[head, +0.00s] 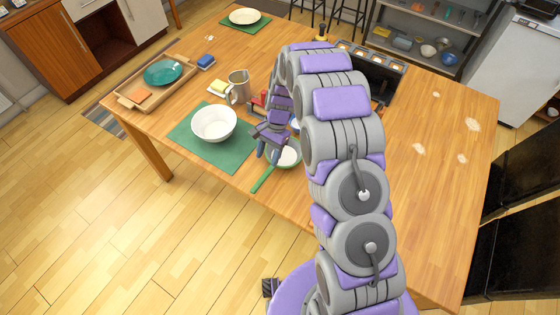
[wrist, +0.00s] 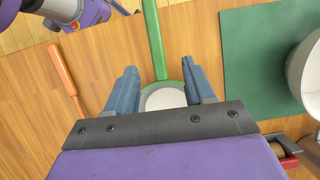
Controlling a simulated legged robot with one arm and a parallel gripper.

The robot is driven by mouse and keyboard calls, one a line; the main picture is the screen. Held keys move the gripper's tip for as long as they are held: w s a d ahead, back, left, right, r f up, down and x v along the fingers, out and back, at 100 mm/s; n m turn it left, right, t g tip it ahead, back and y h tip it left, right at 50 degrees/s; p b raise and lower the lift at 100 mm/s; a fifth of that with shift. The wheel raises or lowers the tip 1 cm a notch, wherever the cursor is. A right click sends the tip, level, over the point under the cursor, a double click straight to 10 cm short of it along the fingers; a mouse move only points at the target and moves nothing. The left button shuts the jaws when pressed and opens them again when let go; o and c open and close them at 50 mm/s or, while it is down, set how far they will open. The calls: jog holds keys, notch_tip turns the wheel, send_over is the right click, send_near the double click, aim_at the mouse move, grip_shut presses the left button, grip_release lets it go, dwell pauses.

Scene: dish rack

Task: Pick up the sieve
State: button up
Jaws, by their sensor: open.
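The sieve (head: 288,156) has a round pale bowl and a green handle. It lies on the wooden table just right of the green mat, its handle angled toward the table's front edge. My gripper (head: 268,151) points down over the sieve, partly covering its bowl in the head view. In the wrist view my gripper (wrist: 161,82) is open, with its blue fingers on either side of the sieve (wrist: 165,98) where the handle meets the bowl. The far part of the bowl is hidden behind the gripper body. I cannot tell whether the fingers touch it.
A white bowl (head: 214,123) stands on the green mat (head: 190,147). A metal jug (head: 239,86) stands behind it. A wooden tray (head: 150,98) holds a teal plate (head: 163,72). An orange handle (wrist: 63,72) lies beside the sieve in the wrist view. The table's right side is mostly clear.

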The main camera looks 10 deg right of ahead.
aim_at(265, 174)
jog(key=b+x, duration=0.1)
jog(key=x, duration=0.3)
jog(key=shift+s+f, duration=0.15)
jog(key=shift+f, duration=0.15)
jog(key=x, duration=0.1)
jog(key=b+x, duration=0.1)
jog(key=x, duration=0.3)
jog(key=shift+d+f+b, duration=0.1)
jog(key=shift+d+b, duration=0.15)
jog(key=shift+b, duration=0.1)
grip_shut()
